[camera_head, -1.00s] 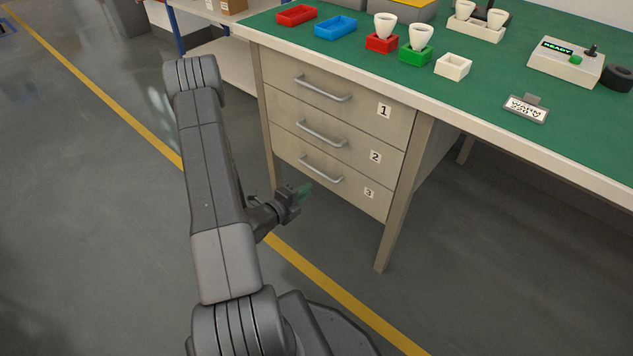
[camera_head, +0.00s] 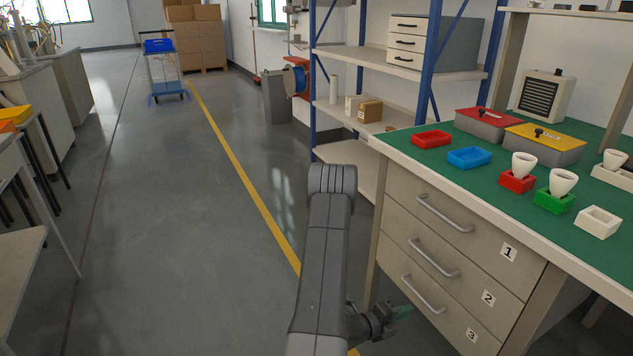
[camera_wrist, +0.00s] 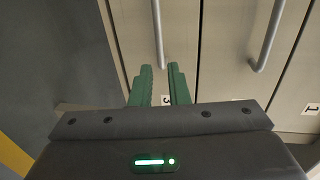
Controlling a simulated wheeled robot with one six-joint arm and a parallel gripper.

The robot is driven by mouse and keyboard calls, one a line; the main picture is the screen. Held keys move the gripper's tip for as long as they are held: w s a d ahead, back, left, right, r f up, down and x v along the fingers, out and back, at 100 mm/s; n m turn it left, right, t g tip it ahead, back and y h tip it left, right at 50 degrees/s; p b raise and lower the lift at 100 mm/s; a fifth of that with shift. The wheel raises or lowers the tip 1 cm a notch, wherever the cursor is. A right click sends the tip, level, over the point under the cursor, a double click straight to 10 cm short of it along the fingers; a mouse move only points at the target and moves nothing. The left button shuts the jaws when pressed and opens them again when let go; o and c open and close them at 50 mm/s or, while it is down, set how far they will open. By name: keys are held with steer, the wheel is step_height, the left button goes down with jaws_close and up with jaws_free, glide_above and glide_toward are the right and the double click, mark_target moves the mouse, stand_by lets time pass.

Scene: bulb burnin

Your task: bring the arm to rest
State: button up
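My arm reaches up from the bottom of the head view and bends back down. My gripper (camera_head: 404,312) is beside the drawer fronts of the bench, below the green top, with its green tips toward the drawers. In the wrist view my gripper (camera_wrist: 160,72) shows two green fingers with a narrow gap between them and nothing in the gap. The drawer fronts (camera_wrist: 215,55) and their handles lie beyond the fingers. I cannot tell the exact distance from the fingers to the drawers.
Three numbered drawers are shut. Blue-posted shelving (camera_head: 317,80) stands behind. Open floor (camera_head: 170,230) lies left, with a cart (camera_head: 163,70) far off.

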mark_target(426, 305)
steer(key=b+x, duration=0.2)
steer(key=x, duration=0.8)
steer(key=shift+a+r+p, duration=0.15)
steer(key=shift+p, duration=0.2)
steer(key=shift+p+v, duration=0.3)
steer(key=shift+v, duration=0.65)
steer(key=shift+s+f, duration=0.1)
steer(key=shift+f, duration=0.3)
